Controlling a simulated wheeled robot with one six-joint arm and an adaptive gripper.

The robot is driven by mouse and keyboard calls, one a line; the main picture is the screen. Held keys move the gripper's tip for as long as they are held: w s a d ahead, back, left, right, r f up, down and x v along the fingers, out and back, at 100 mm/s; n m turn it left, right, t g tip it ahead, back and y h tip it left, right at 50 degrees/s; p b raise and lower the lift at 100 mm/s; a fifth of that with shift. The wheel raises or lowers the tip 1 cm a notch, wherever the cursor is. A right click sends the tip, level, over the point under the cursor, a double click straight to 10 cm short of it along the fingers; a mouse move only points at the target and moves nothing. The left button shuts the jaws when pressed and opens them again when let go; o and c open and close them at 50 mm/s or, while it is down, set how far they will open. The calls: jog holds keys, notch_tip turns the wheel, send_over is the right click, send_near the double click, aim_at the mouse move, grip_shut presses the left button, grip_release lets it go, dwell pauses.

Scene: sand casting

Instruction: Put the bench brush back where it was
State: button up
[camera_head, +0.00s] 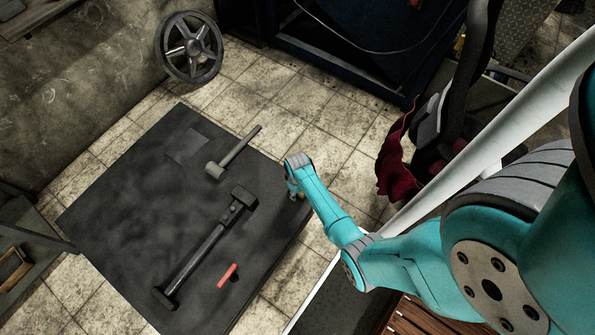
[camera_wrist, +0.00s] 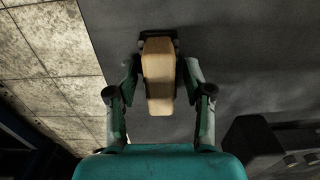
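The bench brush shows in the wrist view as a tan wooden block (camera_wrist: 158,80) between the fingers of my gripper (camera_wrist: 159,52). The dark fingertips meet its sides near its far end, so the gripper looks shut on it. Its bristles cannot be made out. In the head view my gripper (camera_head: 296,194) is at the right edge of the dark flat top (camera_head: 110,205), with a small bit of tan showing at it. Whether the brush touches the surface is not clear.
A large sledgehammer (camera_head: 203,251), a smaller hammer (camera_head: 233,153), a red stick (camera_head: 228,275) and a faint square patch (camera_head: 187,147) are on the dark top. A handwheel (camera_head: 190,47) stands behind. The top's left side is clear.

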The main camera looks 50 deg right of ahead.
notch_tip(320, 180, up, 12)
jog(key=s+a+r+t+h, duration=0.1)
jog(key=s+a+r+t, duration=0.15)
jog(key=s+a, duration=0.4)
jog(key=s+a+r+t+h, duration=0.1)
jog(key=s+a+t, duration=0.3)
jog(key=s+a, duration=0.25)
jog(key=s+a+r+t, duration=0.2)
jog(key=s+r, duration=0.2)
jog(key=r, duration=0.6)
jog(key=s+a+r+t+y, duration=0.1)
jog(key=s+a+r+t, duration=0.1)
jog(key=r, duration=0.8)
jog(key=s+a+r+t+y, duration=0.1)
jog(key=s+r+t, duration=0.3)
jog(key=r, duration=0.6)
jog(key=shift+s+a, duration=0.7)
jog(key=shift+s, duration=0.2)
jog(key=shift+s, duration=0.1)
